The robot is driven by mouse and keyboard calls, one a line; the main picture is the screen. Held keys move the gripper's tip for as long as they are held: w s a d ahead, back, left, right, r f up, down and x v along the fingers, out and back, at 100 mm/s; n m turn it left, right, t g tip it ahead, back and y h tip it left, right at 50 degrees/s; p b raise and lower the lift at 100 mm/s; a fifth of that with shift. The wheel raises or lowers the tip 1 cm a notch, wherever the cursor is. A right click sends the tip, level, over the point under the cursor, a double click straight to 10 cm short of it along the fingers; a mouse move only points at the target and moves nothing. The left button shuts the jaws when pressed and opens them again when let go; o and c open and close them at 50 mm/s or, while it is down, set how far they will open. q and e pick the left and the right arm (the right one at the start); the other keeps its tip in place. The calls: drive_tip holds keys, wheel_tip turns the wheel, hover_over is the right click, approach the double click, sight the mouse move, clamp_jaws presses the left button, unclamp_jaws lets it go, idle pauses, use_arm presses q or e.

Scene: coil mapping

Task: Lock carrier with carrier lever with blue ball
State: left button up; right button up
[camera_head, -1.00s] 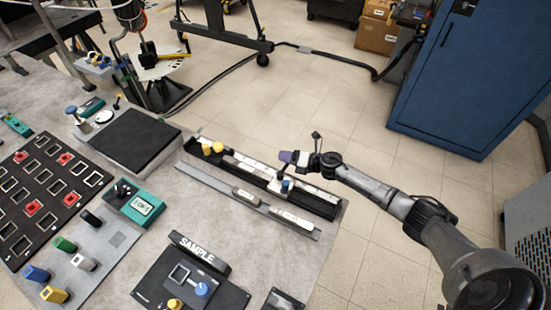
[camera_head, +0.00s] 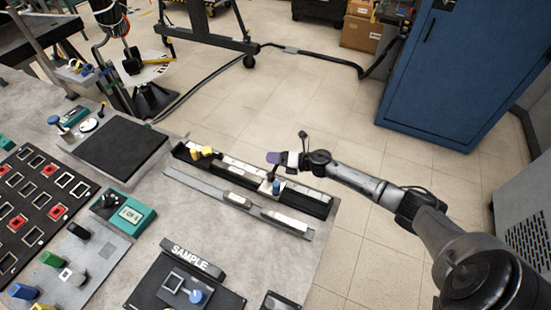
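A long dark rail fixture (camera_head: 315,206) lies along the table's right side. On it sits a pale carrier (camera_head: 266,187) with a small blue part (camera_head: 276,188), likely the lever's blue ball; it is too small to see the lever's angle. My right gripper (camera_head: 277,158) reaches in from the right, just behind and above the carrier, with a purple part at its tip. I cannot tell whether it touches anything or how far its fingers are apart. Another blue knob (camera_head: 196,296) is on the SAMPLE plate (camera_head: 150,290) at the front. My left gripper is not in view.
A grey strip (camera_head: 195,183) with light blocks lies in front of the rail. A black pad (camera_head: 122,143) and a teal counter (camera_head: 131,215) are to the left. Open floor lies beyond the table.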

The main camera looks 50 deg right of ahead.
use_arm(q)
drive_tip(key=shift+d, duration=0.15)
use_arm(e)
drive_tip(key=shift+r, duration=0.15)
use_arm(q)
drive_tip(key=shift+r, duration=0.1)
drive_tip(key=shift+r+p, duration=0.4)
drive_tip(key=shift+p, duration=0.15)
use_arm(e)
drive_tip(key=v, duration=1.3)
drive_tip(key=shift+s+d, duration=0.15)
drive_tip(key=shift+s, duration=0.15)
